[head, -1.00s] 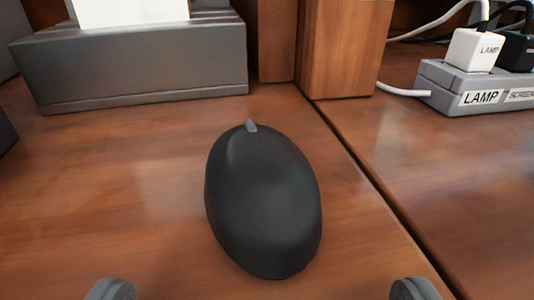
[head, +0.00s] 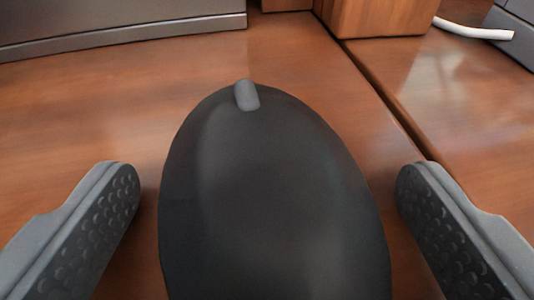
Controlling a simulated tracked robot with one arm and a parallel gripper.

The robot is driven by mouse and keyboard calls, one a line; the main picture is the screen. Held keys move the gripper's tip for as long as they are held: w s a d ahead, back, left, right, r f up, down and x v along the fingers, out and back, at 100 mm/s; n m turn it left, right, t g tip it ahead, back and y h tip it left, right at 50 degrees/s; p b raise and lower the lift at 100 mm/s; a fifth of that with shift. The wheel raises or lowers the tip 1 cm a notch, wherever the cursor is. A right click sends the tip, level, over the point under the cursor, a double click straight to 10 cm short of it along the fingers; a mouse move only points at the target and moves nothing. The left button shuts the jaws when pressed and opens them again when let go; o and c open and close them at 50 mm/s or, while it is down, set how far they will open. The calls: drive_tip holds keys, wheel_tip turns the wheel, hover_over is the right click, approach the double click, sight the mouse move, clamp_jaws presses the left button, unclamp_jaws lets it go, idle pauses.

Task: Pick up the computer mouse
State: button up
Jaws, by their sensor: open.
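The computer mouse (head: 270,200) is black with a grey scroll wheel at its far end. It lies on the wood surface in the middle of the head view, and its near end is cut off by the bottom edge. My gripper (head: 268,185) is open, with one grey, studded finger on each side of the mouse. A gap of wood shows between the mouse and each fingertip, the left gap being the narrower. Whether the fingers are level with the mouse's sides or above them is hard to tell.
A grey box (head: 120,25) stands at the back left. A wooden post (head: 375,18) stands behind the mouse to the right. A seam in the wood runs along the right. A white cable (head: 472,29) and part of a grey power strip (head: 515,30) show at the back right.

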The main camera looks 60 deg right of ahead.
drive_tip(key=c, duration=1.1)
drive_tip(key=shift+r, duration=0.1)
